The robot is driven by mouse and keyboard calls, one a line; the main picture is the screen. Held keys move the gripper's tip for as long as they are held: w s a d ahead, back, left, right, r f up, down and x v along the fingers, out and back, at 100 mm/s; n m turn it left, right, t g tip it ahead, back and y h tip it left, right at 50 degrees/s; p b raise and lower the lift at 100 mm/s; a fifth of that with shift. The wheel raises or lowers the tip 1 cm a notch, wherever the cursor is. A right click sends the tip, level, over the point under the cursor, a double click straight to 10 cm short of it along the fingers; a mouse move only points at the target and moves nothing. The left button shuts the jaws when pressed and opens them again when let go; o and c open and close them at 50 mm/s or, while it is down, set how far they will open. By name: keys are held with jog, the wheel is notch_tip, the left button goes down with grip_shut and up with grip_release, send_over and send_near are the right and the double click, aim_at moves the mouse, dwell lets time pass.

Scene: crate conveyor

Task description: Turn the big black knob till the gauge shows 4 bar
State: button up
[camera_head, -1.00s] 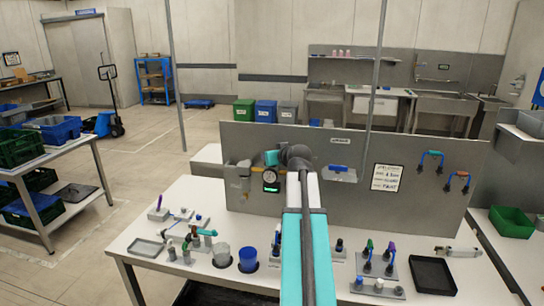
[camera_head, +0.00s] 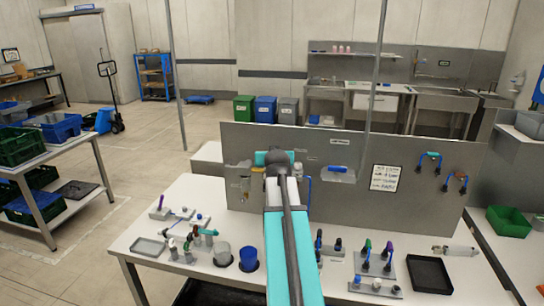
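My teal and white arm reaches to the upright grey panel (camera_head: 340,205), left of its middle. The arm's dark wrist joint covers that part of the panel. My gripper's fingers are hidden behind the arm, so their state does not show. The big black knob and the gauge cannot be seen; the arm is in front of where the gauge was. A brass-coloured fitting (camera_head: 244,186) shows on the panel just left of the arm.
A paper sign (camera_head: 385,178) hangs on the panel right of the arm. The white bench (camera_head: 215,285) holds small tools, a clear cup (camera_head: 222,256), a blue cup (camera_head: 249,258) and a black tray (camera_head: 431,274). A crate rack (camera_head: 90,165) stands at left.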

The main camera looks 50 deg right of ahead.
dwell(0.4)
jog(key=o, duration=1.1)
jog(key=shift+s, duration=0.1)
jog(key=shift+c, duration=0.2)
jog(key=b+v, duration=0.7)
jog(key=v, duration=0.6)
jog(key=shift+s+a+r, duration=0.15)
jog(key=shift+a+r, duration=0.05)
jog(key=shift+r, duration=0.05)
jog(key=shift+s+f, duration=0.1)
dwell(0.3)
